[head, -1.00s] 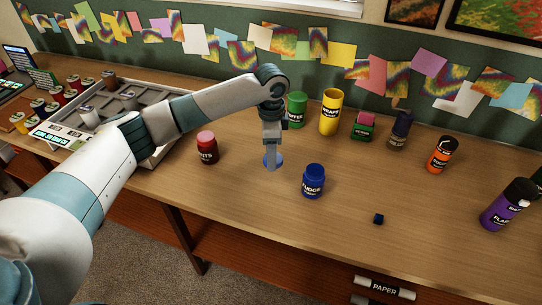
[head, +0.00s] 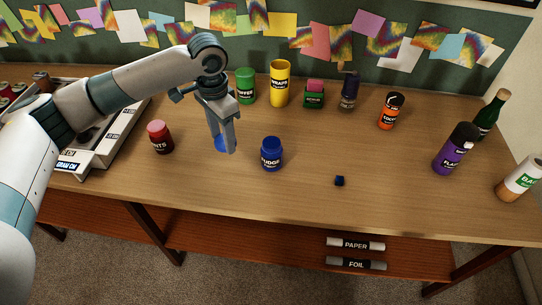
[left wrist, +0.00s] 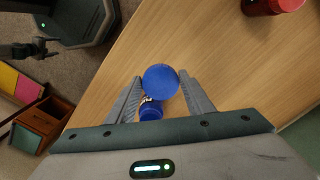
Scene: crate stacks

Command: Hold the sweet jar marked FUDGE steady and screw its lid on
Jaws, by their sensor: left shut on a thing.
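The blue jar marked FUDGE (head: 271,154) stands upright on the table, right of my left gripper. My left gripper (head: 221,146) points down and is shut on a round blue lid (head: 220,143) at its fingertips, beside the jar and apart from it. In the left wrist view, the lid (left wrist: 160,80) shows as a flat disc between the fingers, and part of the FUDGE jar (left wrist: 150,112) shows beyond it. I cannot tell how high the lid is above the table. A dark jointed part, perhaps my right gripper (left wrist: 42,48), shows at the left of the wrist view.
A red jar (head: 160,137) stands left of my left gripper. Green (head: 245,86) and yellow (head: 280,84) containers stand behind. A small dark cube (head: 339,181) lies right of the FUDGE jar. Orange (head: 391,111) and purple (head: 455,149) bottles stand farther right. The table front is clear.

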